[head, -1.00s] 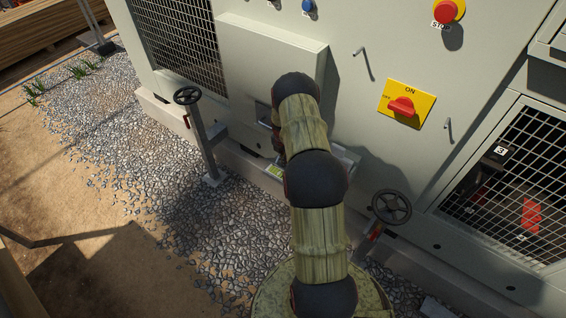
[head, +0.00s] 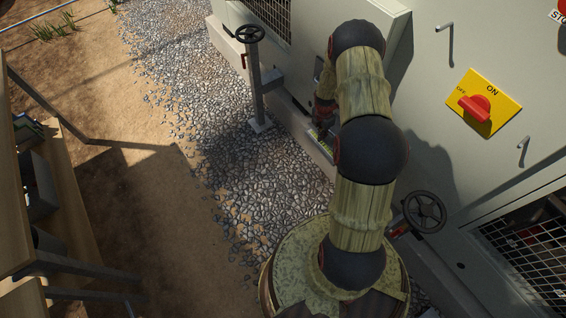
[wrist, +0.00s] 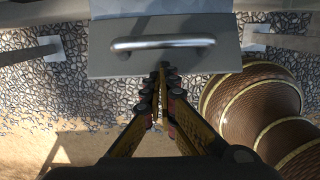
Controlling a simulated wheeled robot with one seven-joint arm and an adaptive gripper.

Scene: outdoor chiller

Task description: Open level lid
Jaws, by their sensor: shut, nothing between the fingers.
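A flat grey panel (wrist: 108,62) with a silver bar handle (wrist: 163,43) fills the upper middle of the wrist view; it looks like the lid. My gripper (wrist: 164,70) is shut and empty, its fingertips just below the handle in the picture. I cannot tell whether they touch the panel. In the head view, my gripper (head: 324,112) shows only in part, low beside the chiller's protruding grey box. My arm hides much of that box and the lid's handle is not clear there.
Handwheels on posts stand left (head: 249,34) and right (head: 424,211) of my arm. A yellow switch plate with a red knob (head: 475,106) is on the chiller wall. Gravel (head: 215,150) and bare sand lie left. A wooden shelf (head: 60,200) stands at far left.

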